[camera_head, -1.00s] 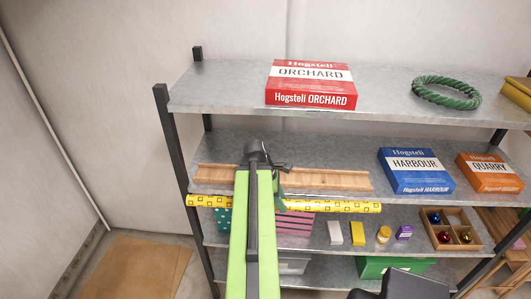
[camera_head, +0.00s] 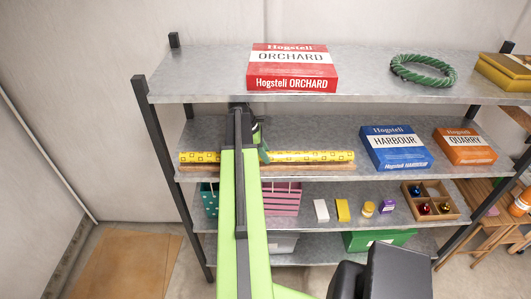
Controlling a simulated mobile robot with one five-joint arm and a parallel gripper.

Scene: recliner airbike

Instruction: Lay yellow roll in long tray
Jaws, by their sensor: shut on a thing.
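The yellow patterned roll (camera_head: 310,157) lies level, left to right, at the second shelf. My gripper (camera_head: 262,153) is shut on it near its middle, and the green arm hides part of the roll. The long wooden tray (camera_head: 315,168) is on the same shelf, and only a strip of its front shows under the roll. The roll lines up with the tray along nearly its whole length. I cannot tell whether it touches the tray floor or hangs just above it.
The top shelf (camera_head: 210,80) is above my gripper, with the red ORCHARD box (camera_head: 292,70) on it. The blue HARBOUR box (camera_head: 396,148) stands right of the tray, then the orange QUARRY box (camera_head: 465,147). Small items and a divided wooden box (camera_head: 430,202) are below.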

